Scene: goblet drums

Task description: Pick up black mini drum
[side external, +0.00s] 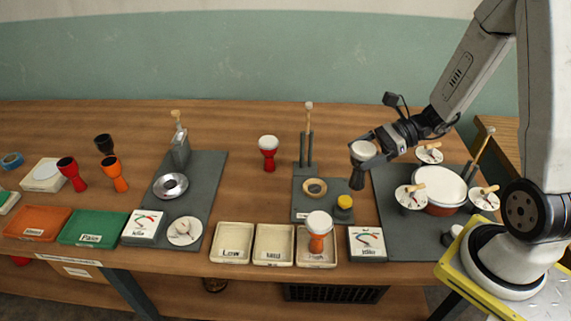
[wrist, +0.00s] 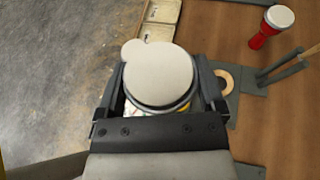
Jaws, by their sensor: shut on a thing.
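The black mini drum (side external: 358,177) has a pale round head and a dark goblet body, and it is upright in the side view. My gripper (side external: 371,150) is shut on it near the top, just below the head. In the wrist view the drum's head (wrist: 158,78) fills the space between the two fingers of my gripper (wrist: 162,86). The drum appears held above the table between the middle grey mat and the right one. Its foot is hidden in the wrist view.
An orange drum (side external: 317,230) stands in the High tray (side external: 302,258). A red drum (side external: 268,152) stands alone behind. A drum cluster (side external: 443,190) sits on the right mat. A post stand (side external: 307,150) rises left of my gripper.

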